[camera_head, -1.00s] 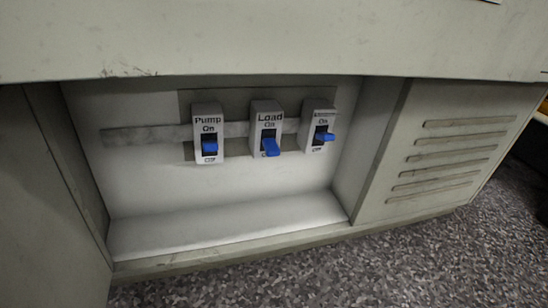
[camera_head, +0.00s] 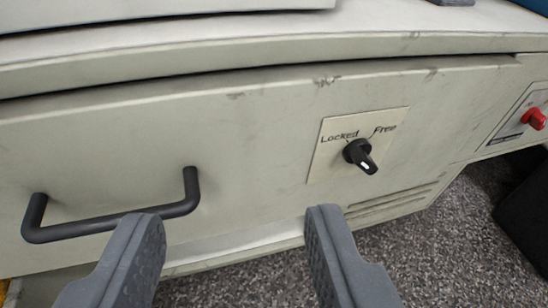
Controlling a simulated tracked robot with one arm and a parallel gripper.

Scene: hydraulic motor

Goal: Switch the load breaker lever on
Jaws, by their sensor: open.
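The load breaker and its lever are out of view now. They show only in the earlier frame, between two other breakers in a recess, with the blue lever tilted down. My gripper (camera_head: 237,218) is open and empty, its two grey fingers wide apart in front of the cabinet. Behind the fingers, a pale strip of the recess (camera_head: 228,246) shows low under the panel edge, but no breaker shows there.
A cabinet panel (camera_head: 255,135) carries a black bar handle (camera_head: 115,222) left of the fingers and a black knob (camera_head: 360,155) marked Locked and Free at right. A red knob (camera_head: 535,118) sits far right. Speckled floor (camera_head: 440,245) lies below right.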

